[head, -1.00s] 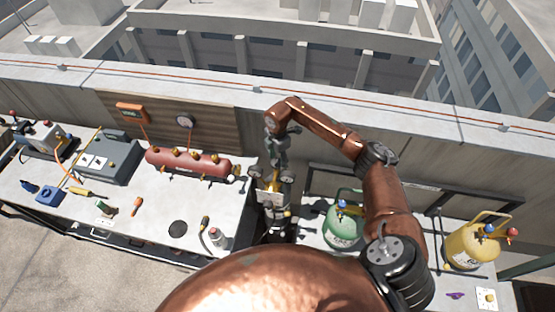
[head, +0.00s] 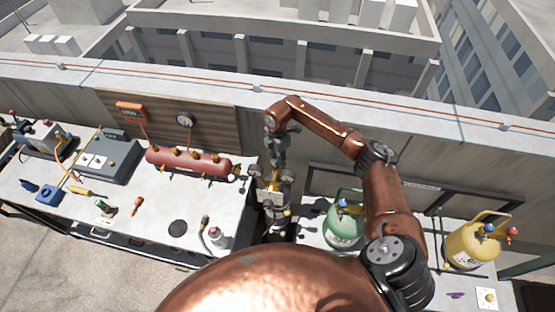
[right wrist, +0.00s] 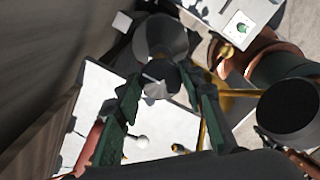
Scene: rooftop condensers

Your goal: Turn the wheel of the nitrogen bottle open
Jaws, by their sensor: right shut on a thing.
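The nitrogen bottle (head: 277,222) stands upright in the gap between the two benches, dark and mostly in shade, with brass fittings and round gauges at its top. My right gripper (head: 274,168) reaches down over the bottle's top from above. In the right wrist view its two dark green fingers (right wrist: 165,100) stand on either side of a small grey handwheel (right wrist: 162,78) and are shut on it. The wheel is largely hidden by the gripper in the head view, so its turn angle cannot be read there. My left gripper is not in view.
A green cylinder (head: 343,226) and a yellow cylinder (head: 470,246) stand on the right bench. The left bench (head: 150,215) holds a red manifold (head: 188,162), a grey case (head: 108,160) and hand tools. A parapet wall runs behind.

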